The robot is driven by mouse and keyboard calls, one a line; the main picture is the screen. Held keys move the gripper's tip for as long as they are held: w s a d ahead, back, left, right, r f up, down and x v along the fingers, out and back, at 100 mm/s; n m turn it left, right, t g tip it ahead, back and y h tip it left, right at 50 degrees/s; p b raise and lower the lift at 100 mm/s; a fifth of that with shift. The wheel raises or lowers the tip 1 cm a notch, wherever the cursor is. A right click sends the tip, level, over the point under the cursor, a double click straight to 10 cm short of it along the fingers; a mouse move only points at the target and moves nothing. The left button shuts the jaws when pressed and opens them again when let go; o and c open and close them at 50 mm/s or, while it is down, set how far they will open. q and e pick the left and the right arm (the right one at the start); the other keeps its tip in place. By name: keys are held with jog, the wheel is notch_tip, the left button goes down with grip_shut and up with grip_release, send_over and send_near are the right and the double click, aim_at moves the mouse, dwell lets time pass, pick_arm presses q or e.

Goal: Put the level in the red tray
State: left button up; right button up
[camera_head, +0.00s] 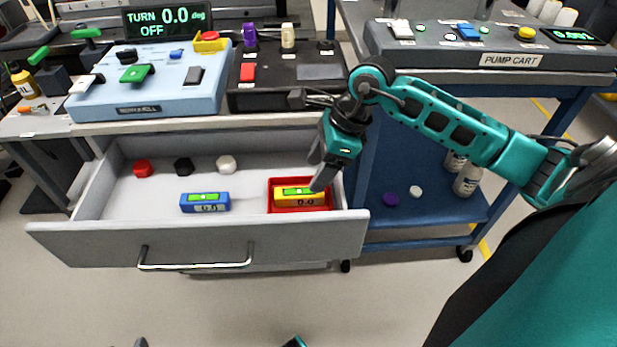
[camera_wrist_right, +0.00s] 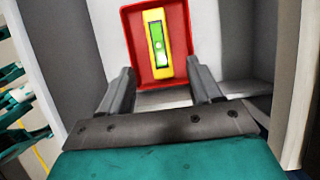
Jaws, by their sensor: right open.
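A yellow level (camera_head: 292,198) with a green window lies in the red tray (camera_head: 272,207) at the right end of the open drawer. A blue level (camera_head: 205,203) lies left of the tray on the drawer floor. My right gripper (camera_head: 319,174) is pointed down over the drawer's right end, beside the tray and its level. In the wrist view the gripper is open, its fingers apart and nothing between them. The yellow level (camera_wrist_right: 157,44) and the red tray (camera_wrist_right: 180,15) show beyond the fingertips.
The pulled-out drawer (camera_head: 290,245) also holds a red knob (camera_head: 143,168), a black knob (camera_head: 184,166) and a white knob (camera_head: 226,164). The bench with control boxes stands above and behind it. A blue pump cart (camera_head: 425,215) stands to the right.

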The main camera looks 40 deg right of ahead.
jog(key=v, duration=0.5)
jog(key=shift+p, duration=0.3)
